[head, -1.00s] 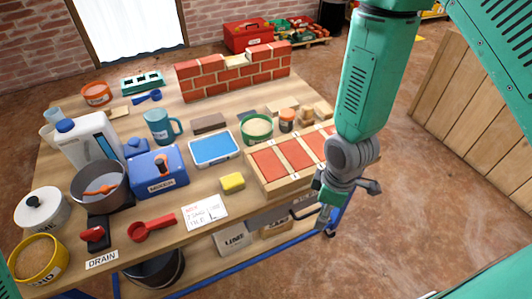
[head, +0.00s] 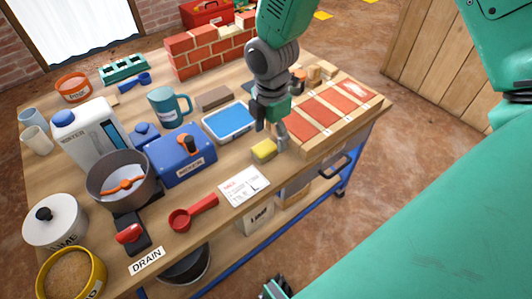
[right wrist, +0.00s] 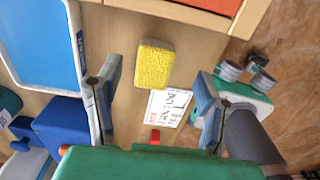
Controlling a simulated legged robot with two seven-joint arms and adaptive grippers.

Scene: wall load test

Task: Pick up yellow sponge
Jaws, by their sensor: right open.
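The yellow sponge (head: 264,151) lies on the workbench, between the blue-and-white tray and the wooden frame of red tiles. In the right wrist view the sponge (right wrist: 154,65) appears in the gap between the fingers, towards their tip end. My right gripper (head: 269,132) is open and empty, pointing down just above the sponge; its fingers (right wrist: 157,92) stand apart on either side in the wrist view. Whether they touch the sponge cannot be told. A small part of what looks like my left gripper (head: 275,289) shows at the bottom edge; its jaws are unclear.
The blue-and-white tray (head: 229,122) and the tile frame (head: 317,145) flank the sponge closely. A written card (head: 244,186), a red scoop (head: 193,212) and a blue mixer box (head: 182,155) are nearby. A brick wall (head: 205,52) stands behind.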

